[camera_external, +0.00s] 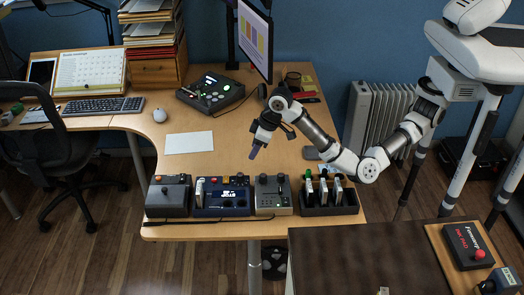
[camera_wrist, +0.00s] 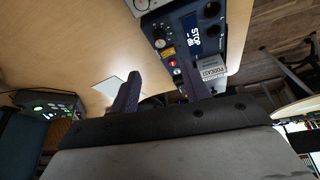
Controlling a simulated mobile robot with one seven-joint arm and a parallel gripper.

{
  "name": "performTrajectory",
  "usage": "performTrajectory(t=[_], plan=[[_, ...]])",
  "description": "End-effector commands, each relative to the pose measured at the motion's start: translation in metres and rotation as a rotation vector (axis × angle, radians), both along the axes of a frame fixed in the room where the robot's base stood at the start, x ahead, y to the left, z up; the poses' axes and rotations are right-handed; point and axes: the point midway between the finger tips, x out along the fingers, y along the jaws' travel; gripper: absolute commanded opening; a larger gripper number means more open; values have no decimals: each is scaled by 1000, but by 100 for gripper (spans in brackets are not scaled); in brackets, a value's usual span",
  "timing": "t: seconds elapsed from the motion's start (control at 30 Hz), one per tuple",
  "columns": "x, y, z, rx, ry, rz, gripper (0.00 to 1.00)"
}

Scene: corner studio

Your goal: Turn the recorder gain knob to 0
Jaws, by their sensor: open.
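The dark blue recorder (camera_external: 222,208) stands on the desk's front edge, between a grey box and a beige box. My gripper (camera_external: 254,152) is above the desk, behind and to the right of the recorder, pointing down. In the wrist view my gripper (camera_wrist: 160,72) has its two dark fingers apart with nothing between them. The right finger covers part of the recorder.
A grey box (camera_external: 168,202) and a beige box (camera_external: 273,198) with knobs flank the recorder. A black rack (camera_external: 330,210) holds cards at right. A cable lies along the front edge. A mixer (camera_external: 210,95), paper (camera_external: 189,142) and monitor (camera_external: 252,40) are behind. The desk middle is clear.

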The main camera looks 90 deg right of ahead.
Motion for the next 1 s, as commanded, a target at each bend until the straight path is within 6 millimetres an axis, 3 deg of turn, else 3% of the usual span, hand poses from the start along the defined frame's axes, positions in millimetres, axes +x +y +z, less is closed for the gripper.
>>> performTrajectory(t=[0.17, 0.6, 0.8, 1.0], plan=[[8, -2, -20, -1, 3, 0, 46], [41, -10, -101, -1, 2, 4, 46], [49, -13, -120, -1, 0, 2, 46], [50, -13, -124, 0, -1, 2, 46]])
